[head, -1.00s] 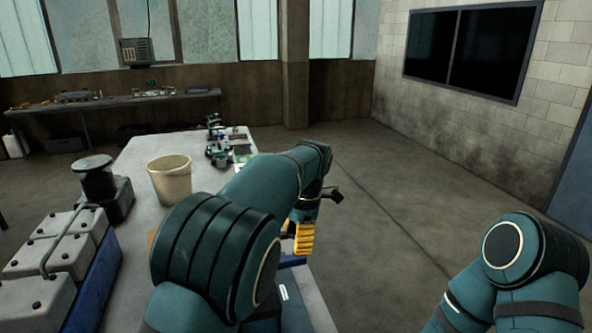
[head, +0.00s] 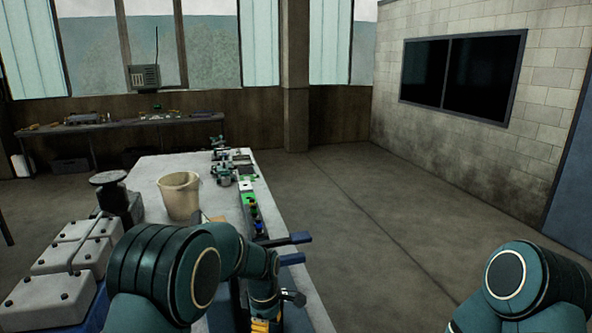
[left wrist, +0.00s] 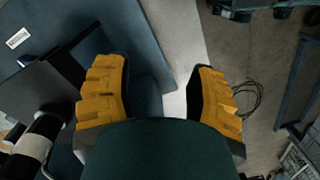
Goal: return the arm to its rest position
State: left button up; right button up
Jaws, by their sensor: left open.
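My left arm (head: 190,270) comes in low in the head view, bent at the elbow, with its forearm pointing down. The yellow fingers of my left gripper (head: 260,326) just show at the bottom edge. In the left wrist view the two yellow fingers of the left gripper (left wrist: 160,100) stand wide apart with nothing held between them. Behind them are a blue surface and the pale table edge. My right arm (head: 520,285) shows only as a bent link at the lower right. The right gripper is out of view.
Floor (head: 400,230) to the right is clear.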

pick_arm(q)
jog(key=s+a+f+m, duration=0.1)
jog(key=s+f, duration=0.1)
jog(key=s+a+f+m, duration=0.1)
jog(key=s+f, duration=0.1)
jog(key=f, duration=0.1)
jog(key=s+a+f+m+h, duration=0.1)
jog(key=s+f, duration=0.1)
jog(key=f, duration=0.1)
jog(key=shift+s+m, duration=0.2)
jog(key=shift+m, duration=0.2)
jog(key=s+f+m+t+h, duration=0.1)
jog(key=s+f+m, duration=0.25)
jog(key=s, duration=0.45)
jog(key=s+f+m+t+h, duration=0.1)
jog(key=s+f+m, duration=0.1)
jog(key=s+m, duration=0.5)
notch_tip(320, 180, down, 11)
jog(key=s+n+b, duration=0.1)
jog(key=s+b, duration=0.1)
jog(key=b, duration=0.8)
jog(key=shift+f+h, duration=0.15)
jog(key=shift+h, duration=0.15)
pick_arm(e)
notch_tip(320, 180, down, 11)
jog(key=shift+s+a, duration=0.2)
jog(key=shift+s, duration=0.25)
